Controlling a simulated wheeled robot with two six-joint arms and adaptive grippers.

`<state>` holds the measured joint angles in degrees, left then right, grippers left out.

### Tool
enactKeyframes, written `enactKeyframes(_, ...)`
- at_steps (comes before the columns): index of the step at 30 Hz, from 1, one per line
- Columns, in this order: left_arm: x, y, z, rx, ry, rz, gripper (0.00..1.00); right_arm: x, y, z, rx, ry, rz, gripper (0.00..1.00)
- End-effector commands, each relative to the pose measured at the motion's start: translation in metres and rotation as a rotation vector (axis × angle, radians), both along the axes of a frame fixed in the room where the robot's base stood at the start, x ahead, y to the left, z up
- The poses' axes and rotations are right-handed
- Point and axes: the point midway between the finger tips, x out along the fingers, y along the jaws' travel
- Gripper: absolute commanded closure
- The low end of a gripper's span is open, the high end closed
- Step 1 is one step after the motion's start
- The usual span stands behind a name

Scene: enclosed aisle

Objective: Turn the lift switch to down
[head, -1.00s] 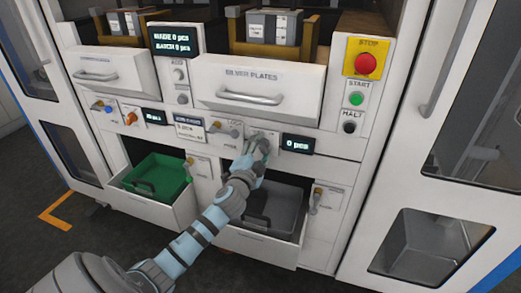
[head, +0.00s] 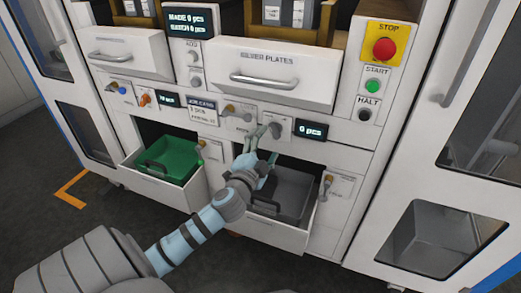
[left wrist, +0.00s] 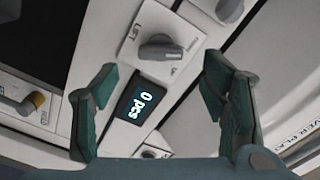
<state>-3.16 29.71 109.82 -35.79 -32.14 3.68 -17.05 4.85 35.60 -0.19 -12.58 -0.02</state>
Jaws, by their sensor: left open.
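The lift switch (head: 275,129) is a grey knob on a white plate, just left of the "0 pcs" display (head: 311,131). In the left wrist view the knob (left wrist: 160,48) shows clearly, with small labels around it that I cannot read surely; its grip bar lies nearly level in that picture. My left gripper (head: 261,148) is open and empty in front of the panel, just below and left of the switch. In the left wrist view its two teal fingers (left wrist: 160,82) stand wide apart, with the knob seen beyond the gap, and nothing is between them. My right gripper is out of view.
Below the panel are a green bin (head: 168,160) and a grey bin (head: 283,190) in open drawers. A silver plates drawer (head: 275,74) juts out above. Red stop (head: 384,49) and green start (head: 373,86) buttons are to the right. Another lever switch (head: 235,109) sits left of the lift switch.

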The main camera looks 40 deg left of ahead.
Motion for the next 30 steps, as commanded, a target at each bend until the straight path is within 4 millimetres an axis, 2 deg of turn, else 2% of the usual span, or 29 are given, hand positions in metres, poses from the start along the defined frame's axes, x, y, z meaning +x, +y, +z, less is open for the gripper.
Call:
enactKeyframes(4, -0.036, -0.013, -0.001, 0.000, 0.002, -0.002, 0.33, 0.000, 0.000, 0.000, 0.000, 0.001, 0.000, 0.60)
enactKeyframes(9, -0.056, -0.019, 0.000, -0.001, 0.000, -0.001, 0.33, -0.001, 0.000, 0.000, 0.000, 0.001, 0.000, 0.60)
enactKeyframes(26, -0.055, -0.022, 0.001, 0.008, 0.000, -0.012, 0.33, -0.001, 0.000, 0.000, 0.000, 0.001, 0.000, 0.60)
enactKeyframes(28, -0.052, -0.022, -0.016, -0.004, 0.038, -0.035, 0.33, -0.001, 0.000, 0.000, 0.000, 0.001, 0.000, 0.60)
enactKeyframes(29, -0.051, -0.019, -0.030, -0.012, 0.067, -0.037, 0.33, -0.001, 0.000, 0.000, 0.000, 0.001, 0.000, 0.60)
enactKeyframes(30, -0.051, -0.013, -0.054, -0.033, 0.118, -0.036, 0.33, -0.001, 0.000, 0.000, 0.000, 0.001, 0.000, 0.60)
